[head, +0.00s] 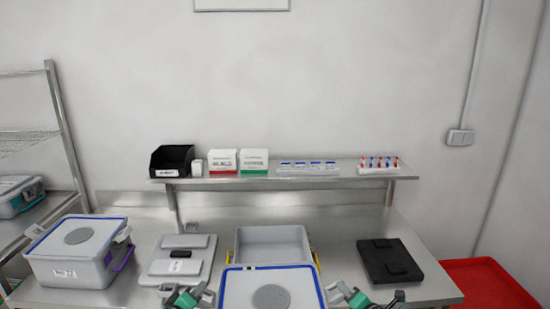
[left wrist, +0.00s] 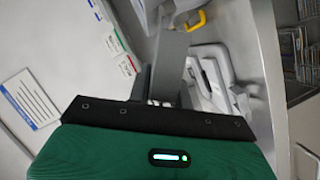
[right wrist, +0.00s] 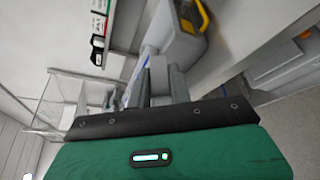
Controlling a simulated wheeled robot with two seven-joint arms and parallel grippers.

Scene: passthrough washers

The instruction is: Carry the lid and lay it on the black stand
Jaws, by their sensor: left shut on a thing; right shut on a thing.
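The lid (head: 239,297), pale with a blue rim and a grey round disc, is at the bottom centre of the head view, in front of an open grey box (head: 273,236). My left gripper (head: 207,297) is shut on the lid's left side. My right gripper (head: 341,293) is shut on its right side. The lid looks raised, held between both grippers; its near edge is cut off. The black stand (head: 412,257), a flat block with a small raised piece on top, lies on the table to the right of the box, apart from the lid.
A closed, lidded box (head: 75,269) with a purple latch stands at the left. A grey flat stand (head: 160,267) lies between it and the open box. A shelf (head: 345,179) with a black bin, cartons and vials runs behind. A red surface (head: 490,283) is at the far right.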

